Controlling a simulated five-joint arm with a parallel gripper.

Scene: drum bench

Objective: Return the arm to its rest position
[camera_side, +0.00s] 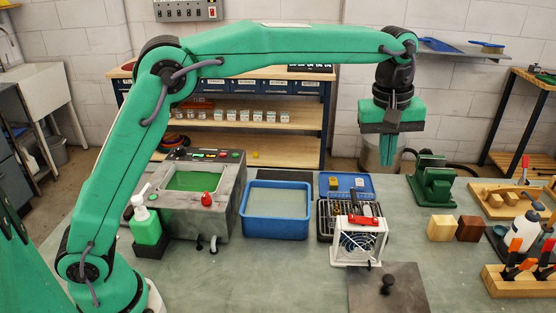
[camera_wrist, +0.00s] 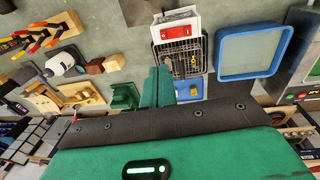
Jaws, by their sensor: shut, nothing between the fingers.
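My gripper (camera_side: 390,150) hangs at the end of the outstretched green arm, pointing down, in the side view. Its green fingers are shut together with nothing between them. It is high above the back of the bench, between the blue box lid area and the green vise-like block (camera_side: 432,182). In the wrist view my gripper (camera_wrist: 157,85) shows its closed fingers at the middle, with the bench beyond. The fingers touch nothing that I can see.
On the bench (camera_side: 290,270) stand a grey machine with a green basin (camera_side: 192,181), a blue tray (camera_side: 276,212), a black wire rack (camera_wrist: 180,58), a white fan box (camera_side: 358,243), wooden blocks (camera_side: 441,228) and a green soap bottle (camera_side: 147,227). The front middle is clear.

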